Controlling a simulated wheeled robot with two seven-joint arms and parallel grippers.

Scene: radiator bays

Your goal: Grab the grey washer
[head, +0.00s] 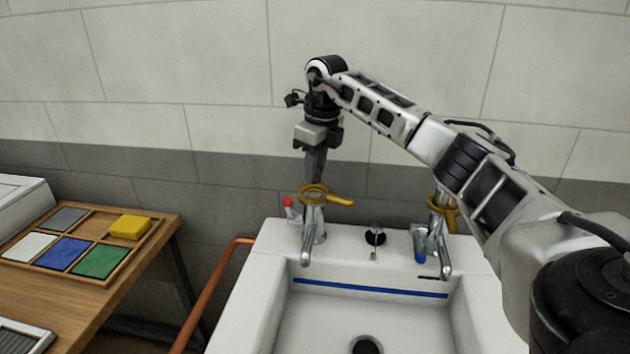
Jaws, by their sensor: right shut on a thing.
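My right gripper (315,165) points straight down over the left tap (311,232) of the white sink. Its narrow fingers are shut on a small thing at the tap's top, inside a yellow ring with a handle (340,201). The fingers and the ring hide that thing, so I cannot tell its colour or shape. I cannot make out a grey washer anywhere. My left gripper is out of view.
The right tap (437,240) has another yellow ring (443,207), partly behind my right arm. On the left, a wooden table (70,310) holds a tray with coloured squares and a yellow block (130,227). A copper pipe (207,295) runs beside the sink (262,290).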

